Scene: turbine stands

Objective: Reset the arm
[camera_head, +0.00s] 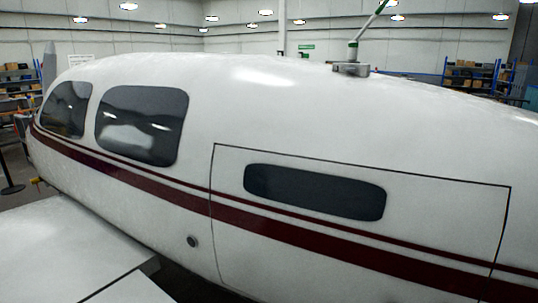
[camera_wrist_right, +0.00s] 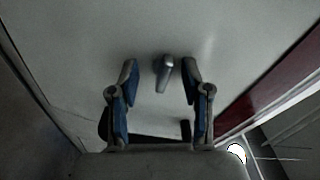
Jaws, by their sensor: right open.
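My right gripper (camera_wrist_right: 158,85) shows in the right wrist view, its two blue-padded fingers spread apart with nothing held. A small grey handle (camera_wrist_right: 165,68) on a pale panel (camera_wrist_right: 225,45) lies beyond and between the fingertips; I cannot tell how near it is. The head view shows neither arm. My left gripper is in no view.
A white aircraft fuselage (camera_head: 270,95) with dark red stripes fills the head view. It has a closed outlined door (camera_head: 440,210) with a dark window (camera_head: 315,191). A wing (camera_head: 60,250) extends at lower left. Shelves (camera_head: 475,76) stand far behind.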

